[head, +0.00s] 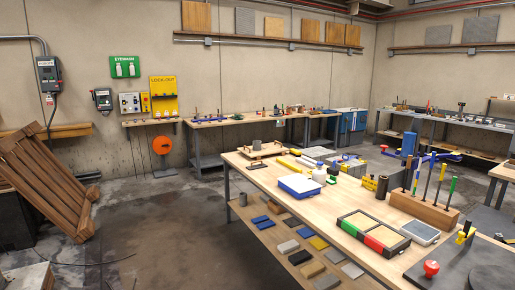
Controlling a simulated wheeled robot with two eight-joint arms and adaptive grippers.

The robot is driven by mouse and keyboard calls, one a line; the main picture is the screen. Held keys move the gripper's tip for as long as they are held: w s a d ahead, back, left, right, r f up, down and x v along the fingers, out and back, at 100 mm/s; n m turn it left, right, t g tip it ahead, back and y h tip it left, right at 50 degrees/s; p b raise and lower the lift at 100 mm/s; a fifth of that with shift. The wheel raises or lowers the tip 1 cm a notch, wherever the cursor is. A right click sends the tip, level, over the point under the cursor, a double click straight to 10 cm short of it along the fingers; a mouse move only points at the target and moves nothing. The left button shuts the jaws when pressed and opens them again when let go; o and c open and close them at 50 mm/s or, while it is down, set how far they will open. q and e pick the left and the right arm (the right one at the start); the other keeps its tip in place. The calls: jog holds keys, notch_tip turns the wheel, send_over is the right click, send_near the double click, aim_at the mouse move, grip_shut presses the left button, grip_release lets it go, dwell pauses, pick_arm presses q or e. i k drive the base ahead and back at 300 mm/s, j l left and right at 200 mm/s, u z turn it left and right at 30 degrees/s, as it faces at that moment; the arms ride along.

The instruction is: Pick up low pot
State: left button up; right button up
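Neither of my grippers is in view. I cannot tell for sure which thing is the low pot. A small grey cylinder (257,145) stands on a low wooden stand at the far left end of the near workbench (330,211). A dark cylinder (382,187) stands upright on the same bench, left of the wooden tool block.
The bench also holds a blue-and-white box (299,186), a framed tray with green and red parts (373,231), a wooden tool block (424,209) and a red knob (431,268). A wooden pallet (42,188) leans at left. The floor (170,230) left of the bench is mostly clear.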

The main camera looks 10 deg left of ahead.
aim_at(256, 144)
jog(key=i+j+u, duration=0.45)
jog(key=i+j, duration=0.2)
jog(key=i, duration=0.25)
jog(key=i+j+u, duration=0.4)
jog(key=i, duration=0.55)
jog(key=i+l+u, duration=0.1)
jog(key=i+u, duration=0.35)
jog(key=i, duration=0.55)
jog(key=i+z, duration=0.2)
jog(key=i, duration=0.25)
jog(key=i+z, duration=0.15)
jog(key=i, duration=0.3)
jog(key=i+z, duration=0.2)
jog(key=i, duration=0.25)
jog(key=i+j+z, duration=0.2)
jog(key=i, duration=0.25)
jog(key=i+j+z, duration=0.15)
jog(key=i, duration=0.3)
jog(key=j, duration=0.1)
